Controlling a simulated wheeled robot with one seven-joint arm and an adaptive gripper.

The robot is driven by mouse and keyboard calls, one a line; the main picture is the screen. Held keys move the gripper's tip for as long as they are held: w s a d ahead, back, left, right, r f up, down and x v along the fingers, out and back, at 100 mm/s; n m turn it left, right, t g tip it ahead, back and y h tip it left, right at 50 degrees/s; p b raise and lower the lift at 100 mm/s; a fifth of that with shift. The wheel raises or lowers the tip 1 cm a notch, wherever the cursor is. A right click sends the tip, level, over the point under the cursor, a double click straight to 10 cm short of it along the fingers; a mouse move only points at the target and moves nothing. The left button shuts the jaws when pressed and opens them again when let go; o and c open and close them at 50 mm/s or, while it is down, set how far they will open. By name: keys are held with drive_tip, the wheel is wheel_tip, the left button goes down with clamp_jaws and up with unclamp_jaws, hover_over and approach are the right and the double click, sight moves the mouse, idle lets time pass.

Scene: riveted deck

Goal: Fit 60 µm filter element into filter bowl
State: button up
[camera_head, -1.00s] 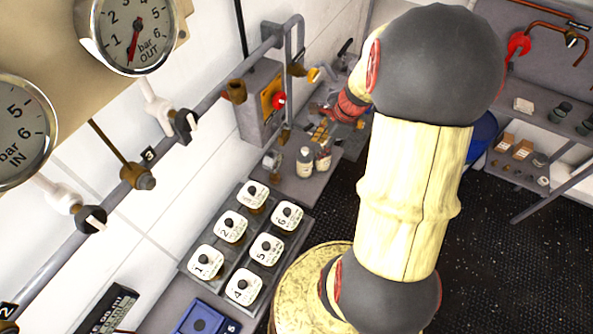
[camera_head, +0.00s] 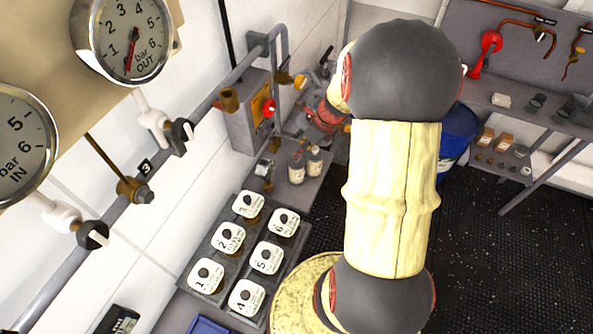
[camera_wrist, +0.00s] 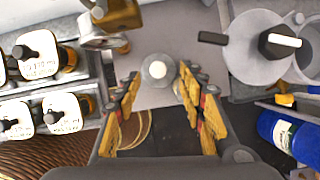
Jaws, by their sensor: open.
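Several lidded jars with numbered white tops sit in a grey rack (camera_head: 272,218) on the bench in the head view. Two or more also show at the left of the wrist view, such as one jar (camera_wrist: 62,112) with a printed label too small to read surely. My gripper (camera_wrist: 160,80) is open and empty, its yellow-padded fingers wide apart. A white-capped bottle (camera_wrist: 157,70) shows between the fingertips, and I cannot tell how far below it is. In the head view my arm covers much of the gripper. I cannot surely identify the filter bowl.
Two bottles (camera_head: 297,168) stand on the bench beyond the rack. A grey box with a red knob (camera_head: 268,107) and pipework line the wall at left. A blue drum (camera_head: 457,135) and shelves stand at back right. A blue tray (camera_head: 208,326) is at the bottom edge.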

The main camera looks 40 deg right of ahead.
sight(297, 168)
drive_tip(key=b+x, duration=0.1)
drive_tip(key=x, duration=0.3)
drive_tip(key=shift+w+a+f, duration=0.15)
drive_tip(key=shift+f, duration=0.15)
drive_tip(key=shift+c, duration=0.8)
clamp_jaws()
drive_tip(key=shift+r, duration=0.1)
